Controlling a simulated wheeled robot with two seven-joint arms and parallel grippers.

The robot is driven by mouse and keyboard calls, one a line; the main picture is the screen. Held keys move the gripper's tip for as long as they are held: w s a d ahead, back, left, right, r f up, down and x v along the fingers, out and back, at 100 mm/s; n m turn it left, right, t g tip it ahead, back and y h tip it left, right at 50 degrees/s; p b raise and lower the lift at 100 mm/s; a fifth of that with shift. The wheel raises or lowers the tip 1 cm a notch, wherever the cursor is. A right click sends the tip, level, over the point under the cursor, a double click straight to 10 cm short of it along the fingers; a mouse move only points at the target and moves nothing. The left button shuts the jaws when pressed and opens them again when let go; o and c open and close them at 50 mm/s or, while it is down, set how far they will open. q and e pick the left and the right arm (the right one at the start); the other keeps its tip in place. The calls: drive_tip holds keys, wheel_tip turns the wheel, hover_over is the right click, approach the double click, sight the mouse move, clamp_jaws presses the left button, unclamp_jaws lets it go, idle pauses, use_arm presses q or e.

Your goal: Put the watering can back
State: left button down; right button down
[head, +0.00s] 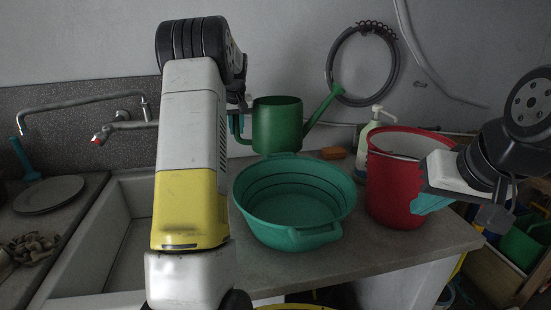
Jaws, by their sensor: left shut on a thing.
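The green watering can (278,126) is upright behind the teal basin, with its long spout pointing up to the right. Its handle is at its left side. My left gripper (237,124) is shut on the can at this handle; my own forearm hides most of the gripper. The can's base meets the basin's far rim in the picture, so I cannot tell whether it touches the counter. My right gripper (431,202) is at the right, in front of the red bucket. One teal finger shows; its opening is unclear.
The teal basin (318,238) and red bucket (393,190) stand on the counter (375,255). A pump bottle (362,150) and orange sponge (333,153) are behind them. A sink (90,250) with taps is at left, beside a plate (48,194). A coiled hose hangs on the wall.

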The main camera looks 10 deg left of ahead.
use_arm(q)
wheel_tip(320, 180, down, 8)
drive_tip(key=shift+f, duration=0.2)
idle(0.3)
drive_tip(key=c, duration=1.3)
unclamp_jaws()
drive_tip(key=shift+f, duration=0.2)
